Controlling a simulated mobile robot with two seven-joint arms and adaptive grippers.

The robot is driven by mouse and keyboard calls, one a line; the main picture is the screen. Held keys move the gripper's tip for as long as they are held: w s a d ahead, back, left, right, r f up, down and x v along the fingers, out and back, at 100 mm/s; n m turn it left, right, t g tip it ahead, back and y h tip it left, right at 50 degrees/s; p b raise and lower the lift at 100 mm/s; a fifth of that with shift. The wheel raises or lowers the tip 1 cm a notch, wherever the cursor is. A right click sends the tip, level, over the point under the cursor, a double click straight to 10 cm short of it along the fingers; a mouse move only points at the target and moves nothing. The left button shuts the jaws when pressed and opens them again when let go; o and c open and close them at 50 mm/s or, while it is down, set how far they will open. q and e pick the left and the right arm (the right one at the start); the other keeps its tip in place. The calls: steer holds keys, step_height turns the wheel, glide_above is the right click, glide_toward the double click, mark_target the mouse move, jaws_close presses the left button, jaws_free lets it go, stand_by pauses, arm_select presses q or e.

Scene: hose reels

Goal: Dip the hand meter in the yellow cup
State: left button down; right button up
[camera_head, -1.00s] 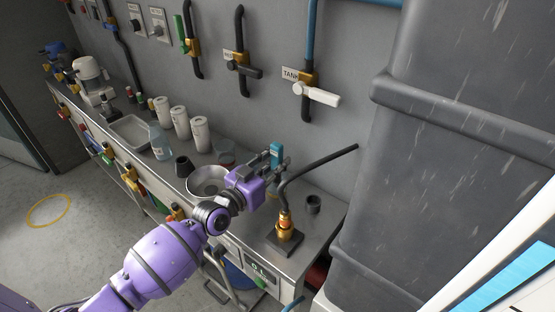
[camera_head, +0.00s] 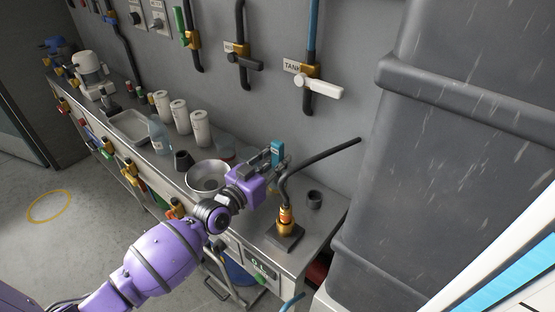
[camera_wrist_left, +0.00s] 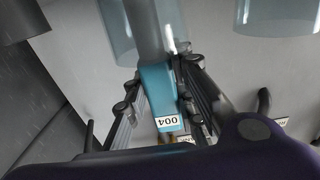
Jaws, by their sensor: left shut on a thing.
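My left gripper (camera_head: 276,164) is over the right part of the steel counter. It is shut on the teal hand meter (camera_head: 277,149), whose top stands up past the fingers. In the left wrist view, the teal meter (camera_wrist_left: 160,88) with a "004" label sits between the fingers of my left gripper (camera_wrist_left: 158,100). Its grey shaft runs toward a clear cup (camera_wrist_left: 117,30); I cannot tell whether it is inside or in front. No cup looks clearly yellow, and the arm hides part of the counter. My right gripper is not in view.
A metal bowl (camera_head: 206,176) is left of the gripper. A brass fitting with a bent black pipe (camera_head: 285,217) stands close on the right, beside a small dark cup (camera_head: 314,198). White canisters (camera_head: 199,128) and a clear bottle (camera_head: 159,136) stand further left. The wall is behind.

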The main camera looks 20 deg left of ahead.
mark_target(278, 142)
arm_select(q)
steer(key=shift+s+f, duration=0.2)
steer(key=shift+f, duration=0.4)
steer(key=shift+w+r+p, duration=0.15)
steer(key=shift+r+p, duration=0.55)
steer(key=shift+r, duration=0.15)
steer(key=shift+r+p, duration=0.75)
steer(key=shift+r, duration=0.55)
steer(key=shift+w+r+p, duration=0.1)
steer(key=shift+r+p, duration=0.8)
steer(key=shift+r, duration=0.45)
steer(key=shift+r+p, duration=0.8)
steer(key=shift+r, duration=0.55)
steer(key=shift+r+p, duration=0.35)
steer(key=shift+r, duration=0.1)
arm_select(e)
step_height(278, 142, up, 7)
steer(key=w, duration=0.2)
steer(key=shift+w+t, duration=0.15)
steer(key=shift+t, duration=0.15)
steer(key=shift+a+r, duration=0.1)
